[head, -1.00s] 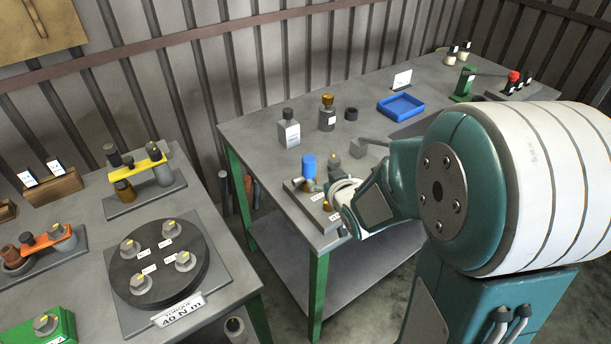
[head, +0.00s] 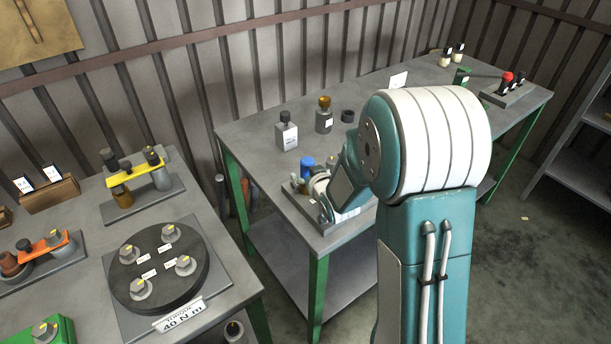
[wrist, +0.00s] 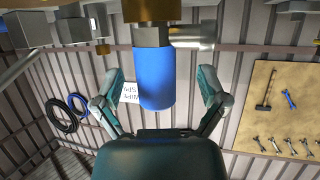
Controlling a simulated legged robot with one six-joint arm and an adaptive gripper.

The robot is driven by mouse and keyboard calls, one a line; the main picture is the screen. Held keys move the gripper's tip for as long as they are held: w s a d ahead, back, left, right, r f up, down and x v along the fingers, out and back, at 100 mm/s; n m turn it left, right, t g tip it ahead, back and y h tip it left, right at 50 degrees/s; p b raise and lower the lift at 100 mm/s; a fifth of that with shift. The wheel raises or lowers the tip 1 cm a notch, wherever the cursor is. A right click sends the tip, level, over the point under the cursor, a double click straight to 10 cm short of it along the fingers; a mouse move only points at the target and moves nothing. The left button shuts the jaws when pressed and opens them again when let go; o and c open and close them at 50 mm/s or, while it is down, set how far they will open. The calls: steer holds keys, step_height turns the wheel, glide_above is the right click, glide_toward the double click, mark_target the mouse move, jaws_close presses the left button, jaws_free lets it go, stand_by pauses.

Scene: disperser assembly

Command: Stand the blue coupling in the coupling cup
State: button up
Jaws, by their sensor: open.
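The blue coupling (head: 307,163) stands upright on the small grey fixture plate (head: 303,205) at the near left corner of the far bench. In the wrist view, where the scene looks upside down, the blue coupling (wrist: 157,78) sits between the spread fingers of my gripper (wrist: 158,92), with gaps on both sides. A grey block and a brass part adjoin its end there. My gripper (head: 320,184) is open, just right of the coupling in the head view, and hides part of the plate. I cannot pick out the coupling cup for certain.
My arm covers much of the bench to the right. The left bench holds a round bolted plate (head: 158,265).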

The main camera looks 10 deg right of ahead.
steer(key=shift+w+d+f, duration=0.1)
steer(key=shift+w+f, duration=0.1)
steer(key=shift+w, duration=0.25)
steer(key=shift+w+d+f, duration=0.1)
steer(key=shift+w+f, duration=0.1)
steer(key=shift+w, duration=0.25)
steer(key=shift+a, duration=0.15)
jaws_close()
